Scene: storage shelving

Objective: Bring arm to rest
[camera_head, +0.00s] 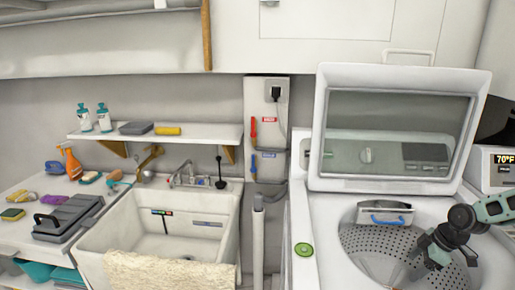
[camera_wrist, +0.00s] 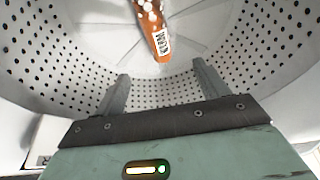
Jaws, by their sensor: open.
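My gripper (camera_wrist: 163,84) is open, with its two grey fingers apart and nothing between them. In the head view my arm reaches in from the right, and the gripper (camera_head: 432,258) is over the open washing machine drum. In the wrist view the fingers point into the perforated drum (camera_wrist: 60,70). An orange bottle-like item (camera_wrist: 160,40) with a white label lies in the drum beyond the fingertips, apart from them. Its top is cut off by the frame edge. I cannot make out this item in the head view.
The washing machine's lid (camera_head: 325,120) stands raised behind the drum. A white utility sink (camera_head: 130,222) with a cream cloth (camera_head: 155,272) is to the left. A counter at far left holds a grey toolbox (camera_head: 68,217) and an orange spray bottle (camera_head: 72,163). A wall shelf (camera_head: 200,131) hangs above.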

